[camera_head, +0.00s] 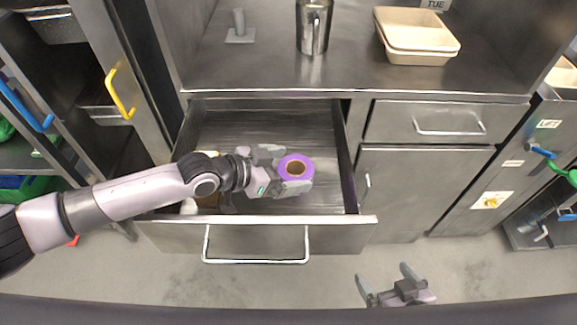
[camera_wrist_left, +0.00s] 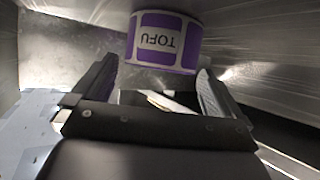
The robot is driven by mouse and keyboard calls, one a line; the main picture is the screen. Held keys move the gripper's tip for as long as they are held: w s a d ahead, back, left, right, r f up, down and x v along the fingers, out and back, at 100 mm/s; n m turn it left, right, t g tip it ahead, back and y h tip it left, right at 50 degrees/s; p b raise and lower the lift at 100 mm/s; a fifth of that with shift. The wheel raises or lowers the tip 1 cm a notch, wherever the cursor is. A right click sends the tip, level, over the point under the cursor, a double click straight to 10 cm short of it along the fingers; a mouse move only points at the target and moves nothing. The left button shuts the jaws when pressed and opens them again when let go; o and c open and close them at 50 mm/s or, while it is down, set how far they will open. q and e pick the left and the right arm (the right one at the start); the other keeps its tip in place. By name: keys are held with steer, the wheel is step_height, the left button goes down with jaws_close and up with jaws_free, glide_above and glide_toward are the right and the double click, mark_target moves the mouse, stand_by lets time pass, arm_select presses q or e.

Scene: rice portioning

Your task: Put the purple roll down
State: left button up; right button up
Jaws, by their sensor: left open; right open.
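The purple roll (camera_head: 295,167) is a roll of labels with a brown core, inside the open drawer (camera_head: 230,125). In the left wrist view the roll (camera_wrist_left: 165,42) shows a white label reading "TOFU", ahead of the fingertips. My left gripper (camera_head: 282,170) reaches into the drawer from the left and is open, its fingers on either side of the roll. In the left wrist view the left gripper (camera_wrist_left: 160,85) has its fingers spread apart. Whether they touch the roll I cannot tell. My right gripper (camera_head: 388,278) is open and empty, low in front of the cabinets.
On the steel counter stand a metal pitcher (camera_head: 313,28), stacked beige trays (camera_head: 416,38) and a small grey stand (camera_head: 239,30). The drawer front (camera_head: 255,235) lies below my left gripper. Some items at the drawer's left are partly hidden by my arm.

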arm_select(q)
steer(key=shift+v, duration=3.45)
steer(key=shift+w, duration=0.1)
